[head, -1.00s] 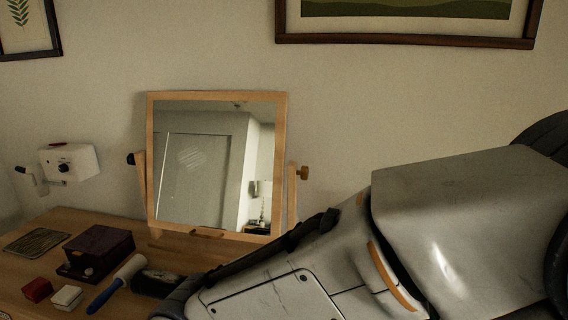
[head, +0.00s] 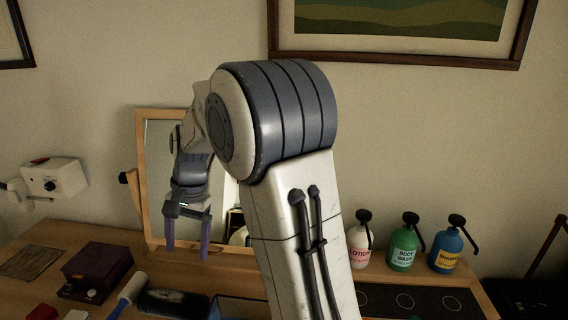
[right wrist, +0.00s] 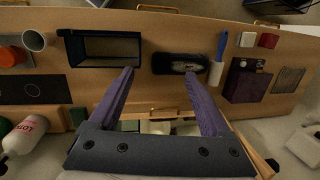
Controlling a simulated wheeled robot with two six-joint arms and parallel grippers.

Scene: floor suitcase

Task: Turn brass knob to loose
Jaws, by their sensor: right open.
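The wooden-framed mirror (head: 141,150) stands on the back of the desk, mostly covered by my right arm in the head view. A dark knob (head: 125,177) shows at its left side. The brass knob on its right side is hidden behind my arm. My right gripper (head: 188,240) hangs in front of the mirror, fingers pointing down, open and empty. In the right wrist view its purple fingers (right wrist: 159,76) are spread above the desk, and I cannot make out the brass knob there. My left gripper is not in view.
A dark red box (head: 97,270), a blue-handled roller (head: 125,299) and a dark brush (head: 172,301) lie on the left of the desk. An open tray (right wrist: 98,34) lies near the fingers. Lotion (head: 359,246), green (head: 403,249) and blue (head: 446,251) bottles stand at right.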

